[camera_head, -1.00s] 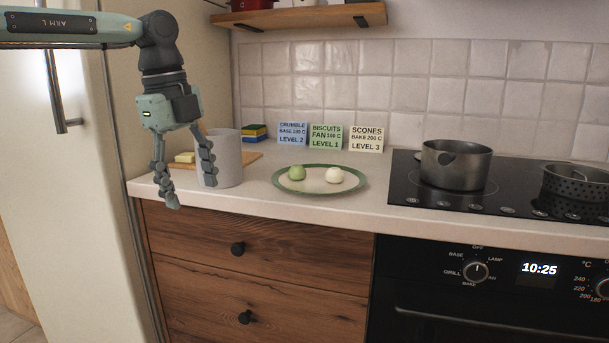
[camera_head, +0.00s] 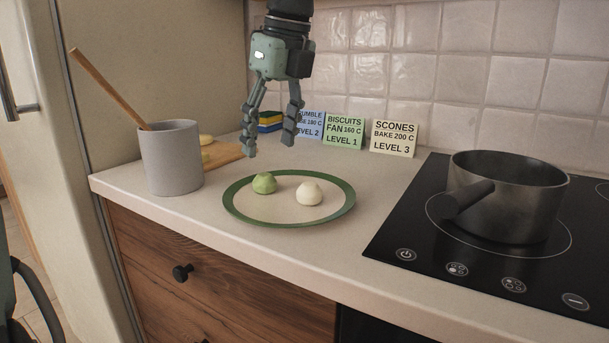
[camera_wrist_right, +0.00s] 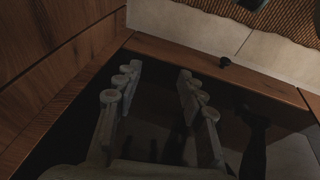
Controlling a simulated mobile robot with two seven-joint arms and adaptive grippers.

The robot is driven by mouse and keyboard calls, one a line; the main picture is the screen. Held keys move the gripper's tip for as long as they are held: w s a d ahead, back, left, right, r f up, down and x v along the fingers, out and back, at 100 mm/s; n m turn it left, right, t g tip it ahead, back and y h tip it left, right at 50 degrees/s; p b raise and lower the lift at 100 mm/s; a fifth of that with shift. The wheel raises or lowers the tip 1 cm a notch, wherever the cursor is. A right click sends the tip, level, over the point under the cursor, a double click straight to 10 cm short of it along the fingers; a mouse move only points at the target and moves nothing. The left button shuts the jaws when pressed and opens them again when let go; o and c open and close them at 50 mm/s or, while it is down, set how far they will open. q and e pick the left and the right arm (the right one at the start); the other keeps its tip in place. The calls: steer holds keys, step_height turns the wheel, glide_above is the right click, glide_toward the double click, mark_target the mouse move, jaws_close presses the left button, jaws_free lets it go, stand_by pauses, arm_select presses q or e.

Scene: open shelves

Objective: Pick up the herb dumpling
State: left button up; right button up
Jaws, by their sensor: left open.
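The herb dumpling, the green one (camera_head: 264,183), sits on the left part of a green-rimmed plate (camera_head: 290,225) on the counter. A white dumpling (camera_head: 309,194) sits to its right, with a small gap between them. My left gripper (camera_head: 269,146) is open and empty, fingers pointing down. In the picture it is just above the green dumpling, not touching it. My right gripper (camera_wrist_right: 157,84) shows in the right wrist view with its fingers apart and nothing between them, in a dark area with wooden panels.
A grey pot with a wooden spoon (camera_head: 172,160) stands left of the plate, a cutting board (camera_head: 224,154) behind it. Recipe cards (camera_head: 343,131) and a sponge stack (camera_head: 270,121) line the back. A saucepan (camera_head: 508,195) stands on the hob at right.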

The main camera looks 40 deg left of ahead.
mark_target(266, 175)
arm_select(q)
steer(key=x, duration=0.6)
steer(key=shift+f, duration=0.7)
steer(key=c, duration=0.9)
arm_select(e)
steer(key=shift+s+f, duration=0.1)
steer(key=shift+f, duration=0.7)
